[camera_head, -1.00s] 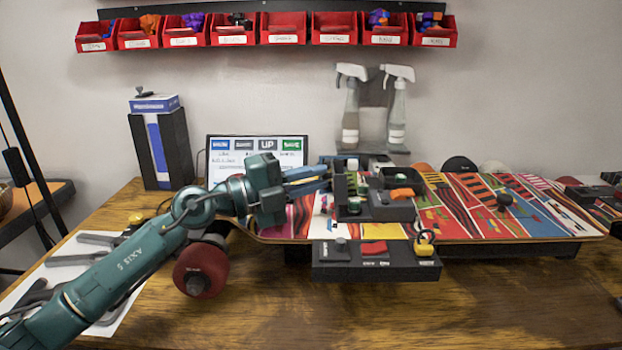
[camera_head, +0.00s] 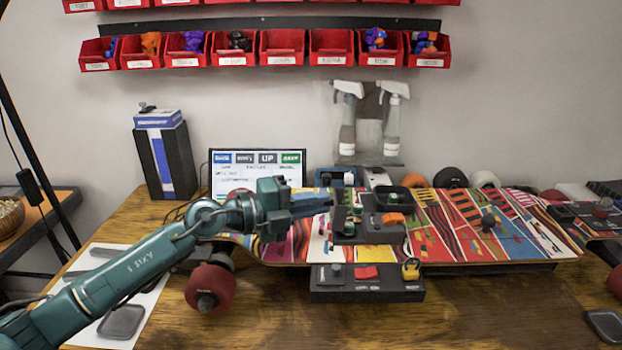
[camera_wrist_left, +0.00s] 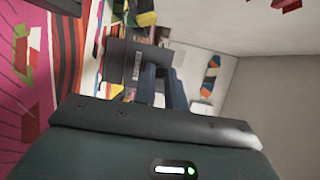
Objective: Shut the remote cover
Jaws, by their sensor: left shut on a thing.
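My left gripper (camera_head: 322,203) reaches in from the left over the skateboard (camera_head: 285,248). Its fingers (camera_wrist_left: 163,88) meet a dark labelled panel (camera_wrist_left: 132,66), seemingly the remote cover, and are shut on it. In the head view this dark panel (camera_head: 342,207) stands raised at the left side of a black unit (camera_head: 370,235), which I take for the remote. Green-topped cells show beside the panel. The exact contact is small and partly hidden. My right gripper is not in view.
A black control box (camera_head: 365,292) with a red switch and yellow padlock sits at the board's front edge. An open black bin (camera_head: 394,200) and an orange piece (camera_head: 392,219) lie right of the panel.

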